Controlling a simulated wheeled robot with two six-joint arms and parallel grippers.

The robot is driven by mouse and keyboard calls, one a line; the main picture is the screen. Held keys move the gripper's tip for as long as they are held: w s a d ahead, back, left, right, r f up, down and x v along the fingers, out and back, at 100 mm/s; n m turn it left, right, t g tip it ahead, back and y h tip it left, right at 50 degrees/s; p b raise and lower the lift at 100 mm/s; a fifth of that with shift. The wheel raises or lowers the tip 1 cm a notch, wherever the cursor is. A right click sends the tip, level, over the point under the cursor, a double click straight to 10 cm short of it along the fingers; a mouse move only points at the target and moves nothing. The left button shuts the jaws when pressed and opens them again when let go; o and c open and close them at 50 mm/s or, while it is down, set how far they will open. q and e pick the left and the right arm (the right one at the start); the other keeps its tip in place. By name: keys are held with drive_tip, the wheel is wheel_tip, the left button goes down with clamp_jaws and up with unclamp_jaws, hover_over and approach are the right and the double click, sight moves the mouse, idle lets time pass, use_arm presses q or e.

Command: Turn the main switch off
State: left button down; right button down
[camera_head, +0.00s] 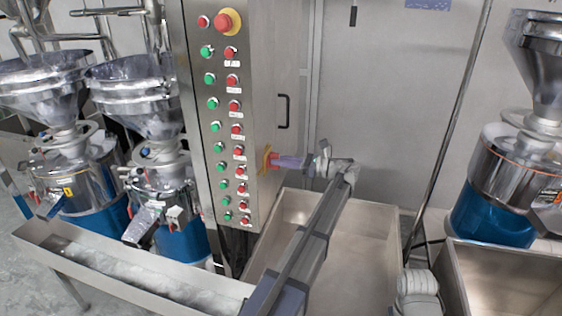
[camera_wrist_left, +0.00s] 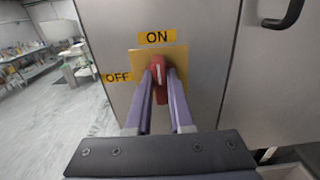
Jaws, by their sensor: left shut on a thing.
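The main switch is a red knob (camera_wrist_left: 168,73) on a yellow plate (camera_wrist_left: 177,52) on the side of the steel control cabinet. An ON label (camera_wrist_left: 157,37) sits above it and an OFF label (camera_wrist_left: 117,77) to its left. The knob's white mark stands nearly upright, towards ON. My left gripper (camera_wrist_left: 160,74) is shut on the knob, with its purple fingers on either side. In the head view the left gripper (camera_head: 280,160) reaches the cabinet side and partly hides the switch (camera_head: 268,158). My right gripper is not in view.
The cabinet front carries green and red buttons and a large red emergency button (camera_head: 226,21). A black door handle (camera_head: 284,111) is right of the switch. A steel trough (camera_head: 361,245) lies below my left arm. Grinders stand at left and right.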

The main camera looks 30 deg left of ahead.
use_arm(q)
drive_tip(key=shift+n, duration=0.4)
drive_tip(key=n, duration=0.8)
drive_tip(key=s+n, duration=0.1)
drive_tip(key=n, duration=0.3)
drive_tip(key=shift+d+f+n+b, duration=0.1)
drive_tip(key=shift+f+n+b, duration=0.25)
drive_tip(key=shift+n, duration=0.05)
drive_tip(key=n, duration=0.4)
drive_tip(key=shift+f, duration=0.2)
drive_tip(key=shift+n, duration=0.3)
drive_tip(key=c, duration=0.8)
unclamp_jaws()
